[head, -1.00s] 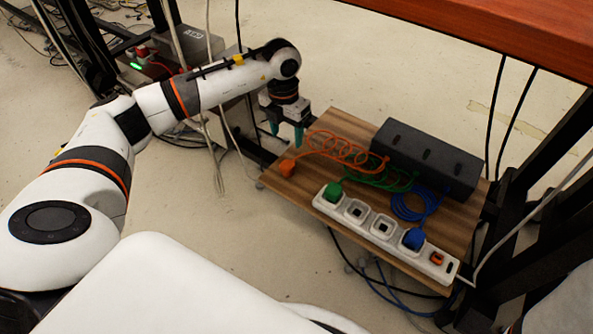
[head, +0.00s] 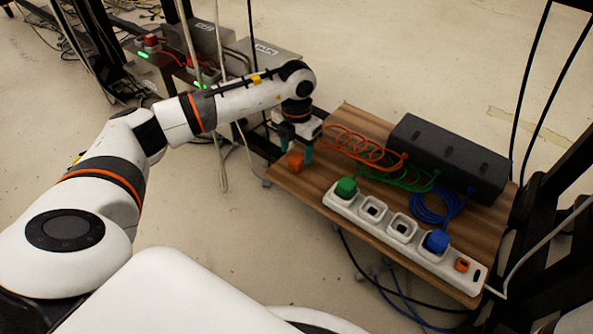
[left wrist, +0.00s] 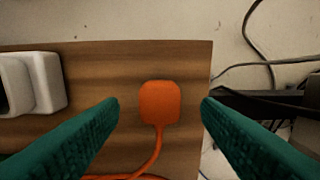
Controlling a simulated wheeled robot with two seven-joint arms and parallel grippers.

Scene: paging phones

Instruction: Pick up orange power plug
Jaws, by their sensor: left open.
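The orange power plug (head: 296,160) lies on the left end of the wooden board (head: 318,187), with its coiled orange cord running right. In the left wrist view the plug (left wrist: 160,102) sits between the two green fingertips, with a gap on each side. My left gripper (head: 296,150) is open, pointing down over the plug; it also shows in the left wrist view (left wrist: 160,108). Nothing is held in it. The white power strip (head: 405,226) carries a green plug (head: 346,187) and a blue plug (head: 437,241). My right gripper is not in view.
A dark grey box (head: 449,157) stands at the back of the board, with orange, green and blue cords running to it. Black frame posts and hanging cables are at the right. The board's left edge is close to the orange plug.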

